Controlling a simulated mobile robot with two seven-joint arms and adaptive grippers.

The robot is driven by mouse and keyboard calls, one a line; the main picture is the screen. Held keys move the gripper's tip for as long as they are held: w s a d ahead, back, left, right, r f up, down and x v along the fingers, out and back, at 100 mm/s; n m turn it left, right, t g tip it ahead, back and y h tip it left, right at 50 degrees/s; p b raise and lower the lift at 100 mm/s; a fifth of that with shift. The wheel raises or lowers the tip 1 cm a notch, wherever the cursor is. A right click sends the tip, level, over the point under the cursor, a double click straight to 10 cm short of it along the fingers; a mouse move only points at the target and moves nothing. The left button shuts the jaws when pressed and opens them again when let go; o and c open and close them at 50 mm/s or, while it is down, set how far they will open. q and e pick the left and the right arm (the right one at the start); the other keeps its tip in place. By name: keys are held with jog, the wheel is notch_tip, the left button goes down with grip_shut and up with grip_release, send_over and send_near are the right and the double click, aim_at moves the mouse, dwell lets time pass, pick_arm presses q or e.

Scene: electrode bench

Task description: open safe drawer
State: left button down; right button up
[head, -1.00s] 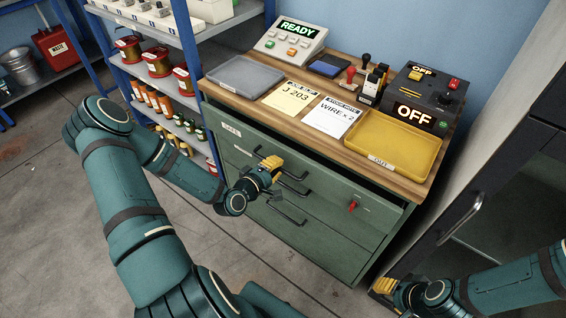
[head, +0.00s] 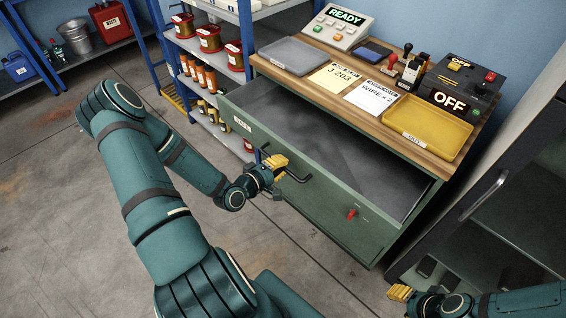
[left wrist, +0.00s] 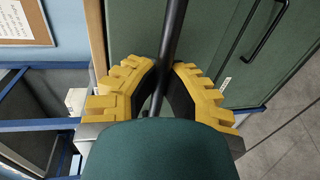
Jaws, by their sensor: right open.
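The top safe drawer (head: 345,185) of the green cabinet stands pulled well out, with a small white label (head: 242,124) at its left end. Its dark grey inside (head: 330,140) shows and looks empty. My left gripper (head: 277,162) is at the drawer's black bar handle (head: 298,177). In the left wrist view the handle (left wrist: 172,40) runs between the yellow fingers of the left gripper (left wrist: 165,68), which are closed in on it. My right gripper (head: 397,292) is open and empty at the lower right, apart from the cabinet.
The wooden top carries a grey tray (head: 291,56), a yellow tray (head: 428,125), papers, stamps and a box reading OFF (head: 458,88). A red key-like piece (head: 351,213) sits on the front. Shelves (head: 215,70) stand left and a dark cabinet (head: 500,200) right. Floor is clear at left.

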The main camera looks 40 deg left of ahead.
pick_arm(q)
jog(key=shift+s, duration=0.2)
jog(key=c, duration=1)
grip_release()
jog(key=v, duration=1.2)
jog(key=shift+d, duration=0.1)
